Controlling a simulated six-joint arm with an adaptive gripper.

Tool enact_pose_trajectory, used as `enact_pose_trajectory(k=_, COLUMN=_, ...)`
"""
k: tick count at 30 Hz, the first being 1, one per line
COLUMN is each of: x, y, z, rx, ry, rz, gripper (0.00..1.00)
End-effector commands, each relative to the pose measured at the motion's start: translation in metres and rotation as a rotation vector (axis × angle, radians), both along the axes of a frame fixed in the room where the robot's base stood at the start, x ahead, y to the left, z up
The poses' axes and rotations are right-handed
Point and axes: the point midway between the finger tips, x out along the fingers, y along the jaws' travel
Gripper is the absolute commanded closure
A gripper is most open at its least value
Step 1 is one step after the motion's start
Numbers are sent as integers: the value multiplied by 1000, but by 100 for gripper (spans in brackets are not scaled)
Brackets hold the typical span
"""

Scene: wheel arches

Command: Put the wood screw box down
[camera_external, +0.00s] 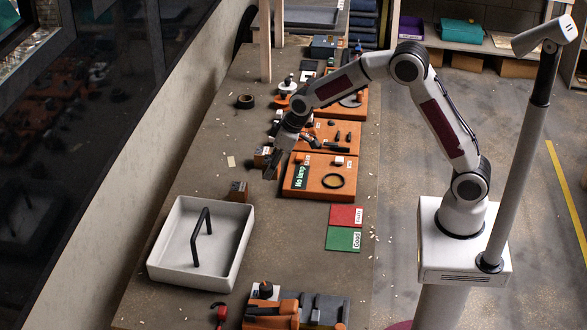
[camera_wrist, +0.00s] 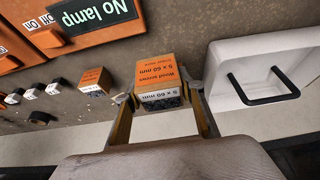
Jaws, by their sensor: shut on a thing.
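A white tray (camera_external: 165,252) with a black handle stands close to the right of the held box in the wrist view. The orange "No lamp" board (camera_external: 305,192) lies on the other side. Red (camera_external: 341,215) and green (camera_external: 341,239) mats lie nearer my base. Bench between tray and mats is clear.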

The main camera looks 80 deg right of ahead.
Motion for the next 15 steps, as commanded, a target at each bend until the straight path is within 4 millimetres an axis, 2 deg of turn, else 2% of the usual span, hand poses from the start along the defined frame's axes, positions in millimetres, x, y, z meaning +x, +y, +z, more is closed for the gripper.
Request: enact_pose_trajectory(k=15, x=6, y=-4, z=4, rx=1, ry=-3, rz=3, gripper=88)
